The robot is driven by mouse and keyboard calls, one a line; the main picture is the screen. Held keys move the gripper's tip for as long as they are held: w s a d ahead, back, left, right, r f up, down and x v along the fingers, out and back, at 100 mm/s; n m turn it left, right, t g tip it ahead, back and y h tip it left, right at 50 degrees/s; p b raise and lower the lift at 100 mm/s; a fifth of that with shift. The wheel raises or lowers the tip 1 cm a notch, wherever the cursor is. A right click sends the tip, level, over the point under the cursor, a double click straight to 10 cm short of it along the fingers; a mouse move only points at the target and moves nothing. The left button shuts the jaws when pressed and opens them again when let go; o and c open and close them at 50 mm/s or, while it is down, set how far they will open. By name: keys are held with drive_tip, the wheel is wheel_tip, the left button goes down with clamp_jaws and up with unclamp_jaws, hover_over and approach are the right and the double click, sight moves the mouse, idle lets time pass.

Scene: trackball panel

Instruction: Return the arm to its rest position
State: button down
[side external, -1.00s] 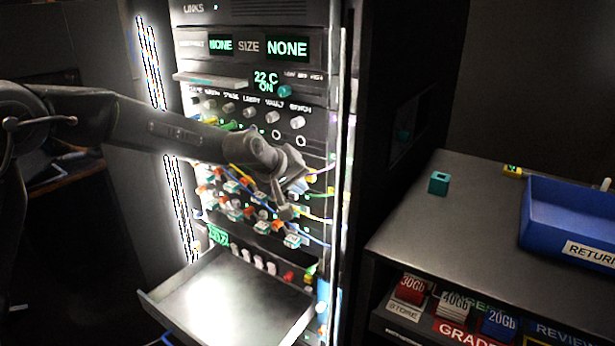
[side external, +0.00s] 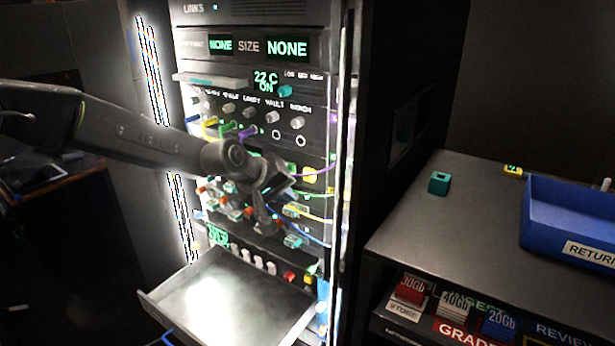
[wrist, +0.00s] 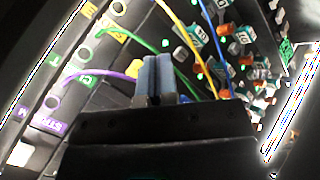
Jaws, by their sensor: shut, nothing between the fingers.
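My gripper (side external: 270,222) is in front of the rack panel (side external: 315,150), over its rows of switches and patch cables, above the open drawer. In the wrist view its two grey-blue fingers (wrist: 154,78) stand side by side, shut with nothing between them. My arm reaches in from the left in the side view. The wrist view shows purple, green, yellow and blue cables (wrist: 184,52) beyond the fingers. Whether the fingers touch any cable cannot be told. The arm hides part of the panel's left and middle.
An open drawer (side external: 160,297) juts out below the panel. At right, a grey bench (side external: 405,225) carries a teal block (side external: 439,183) and a blue return tray (side external: 565,215). Labelled cartridges (side external: 455,303) sit on the shelf below. Open air lies in front of the rack, above the drawer.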

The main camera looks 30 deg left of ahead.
idle(0.3)
drive_tip(key=s+a+r+m+g, duration=0.1)
drive_tip(key=s+a+m, duration=0.1)
drive_tip(key=s, duration=0.8)
drive_tip(key=s+a+r+m+g+y, duration=0.1)
drive_tip(key=s+m, duration=0.3)
drive_tip(key=s, duration=0.7)
drive_tip(key=s+a+r+m+g, duration=0.1)
drive_tip(key=s+a+r+m, duration=0.1)
drive_tip(key=s, duration=0.9)
drive_tip(key=shift+a+m+y, duration=0.4)
drive_tip(key=shift+a+m, duration=0.25)
drive_tip(key=shift+m, duration=0.35)
